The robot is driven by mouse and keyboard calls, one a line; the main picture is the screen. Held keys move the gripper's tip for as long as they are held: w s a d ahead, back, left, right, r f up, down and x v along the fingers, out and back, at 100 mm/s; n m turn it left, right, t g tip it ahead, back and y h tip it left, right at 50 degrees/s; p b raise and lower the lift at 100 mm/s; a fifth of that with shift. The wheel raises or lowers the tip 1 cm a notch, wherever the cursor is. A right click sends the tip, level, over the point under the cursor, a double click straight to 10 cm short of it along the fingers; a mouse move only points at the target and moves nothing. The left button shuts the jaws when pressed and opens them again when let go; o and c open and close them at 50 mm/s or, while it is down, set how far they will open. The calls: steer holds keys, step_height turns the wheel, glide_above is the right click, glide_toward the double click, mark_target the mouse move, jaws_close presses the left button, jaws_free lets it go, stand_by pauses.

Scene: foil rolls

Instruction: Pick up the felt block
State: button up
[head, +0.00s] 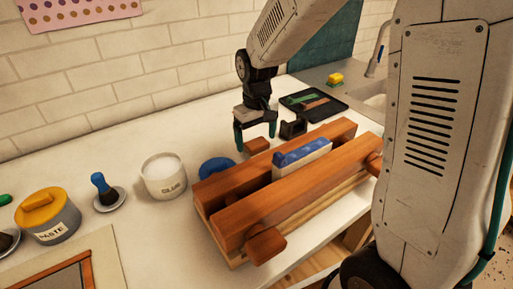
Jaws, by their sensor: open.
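My gripper (255,137) is open, its two dark green fingers pointing down beyond the far side of the wooden press. A small reddish-brown block (257,145) shows low between and behind the press and the fingers; it may be the felt block, but its material cannot be told. The fingers appear on either side of it, and I cannot tell whether they touch it. The press hides part of the area around its base.
The wooden press (310,185) holds a blue-and-white book-like block (301,157). A blue disc (216,167), white glue pot (164,176), blue-handled tool (105,190) and paste jar (47,215) stand left. A black holder (293,128) and dark tray (333,108) lie right.

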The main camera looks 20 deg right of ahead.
mark_target(257, 142)
steer(key=shift+f, duration=1.35)
steer(key=c, duration=1.1)
step_height(257, 142, up, 10)
steer(key=shift+r, duration=0.1)
steer(key=shift+o, duration=1.1)
steer(key=shift+c, duration=0.4)
